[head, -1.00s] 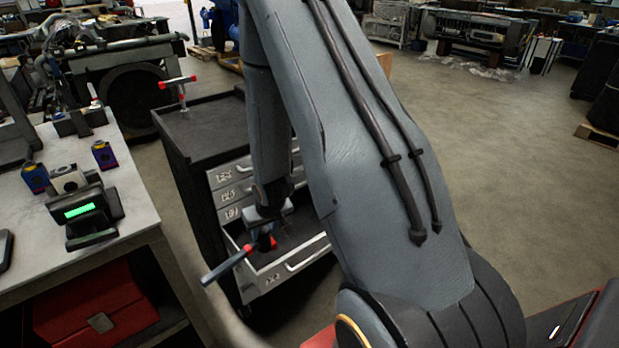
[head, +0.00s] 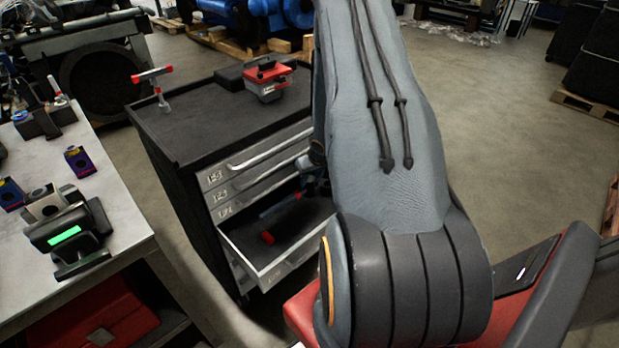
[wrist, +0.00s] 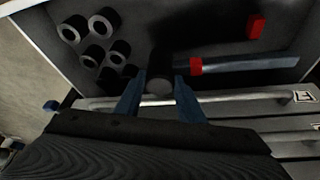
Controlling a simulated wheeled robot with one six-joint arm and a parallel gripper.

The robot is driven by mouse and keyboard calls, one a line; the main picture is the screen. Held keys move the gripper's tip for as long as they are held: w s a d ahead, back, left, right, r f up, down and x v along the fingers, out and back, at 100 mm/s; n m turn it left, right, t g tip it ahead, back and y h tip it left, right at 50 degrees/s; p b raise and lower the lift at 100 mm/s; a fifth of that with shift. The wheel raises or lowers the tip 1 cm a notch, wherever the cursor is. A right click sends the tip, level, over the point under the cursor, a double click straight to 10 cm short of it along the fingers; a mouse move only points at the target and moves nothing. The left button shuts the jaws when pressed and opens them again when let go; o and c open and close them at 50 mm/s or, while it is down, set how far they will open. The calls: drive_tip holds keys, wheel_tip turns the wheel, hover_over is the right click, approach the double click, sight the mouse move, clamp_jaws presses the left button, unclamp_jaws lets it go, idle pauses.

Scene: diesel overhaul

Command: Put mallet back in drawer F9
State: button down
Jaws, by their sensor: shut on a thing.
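The mallet has a blue handle (head: 281,207) with a red collar and a dark head. In the wrist view its handle (wrist: 245,64) points right, over the open drawer. My gripper (wrist: 158,86) is shut on the mallet's head, whose round grey end shows between the blue fingers. In the head view my arm hides most of the gripper. The open drawer (head: 250,258) is below the closed ones in the black cabinet; I cannot read its label. The mallet is inside or just above it; whether it touches the floor I cannot tell.
Several dark hollow cylinders (wrist: 102,23) and a small red block (wrist: 256,27) lie in the drawer. A workbench (head: 120,200) stands left.

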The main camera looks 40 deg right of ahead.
sight(312, 194)
drive_tip(key=shift+w+f+b, duration=0.1)
drive_tip(key=shift+f+b, duration=2.9)
drive_tip(key=shift+b, duration=0.75)
drive_tip(key=shift+f+b, duration=0.3)
drive_tip(key=shift+f, duration=0.1)
drive_tip(key=shift+f, duration=0.15)
drive_tip(key=shift+f+b, duration=0.75)
drive_tip(key=shift+f, duration=0.3)
drive_tip(key=c, duration=1.1)
unclamp_jaws()
drive_tip(key=shift+s, duration=0.2)
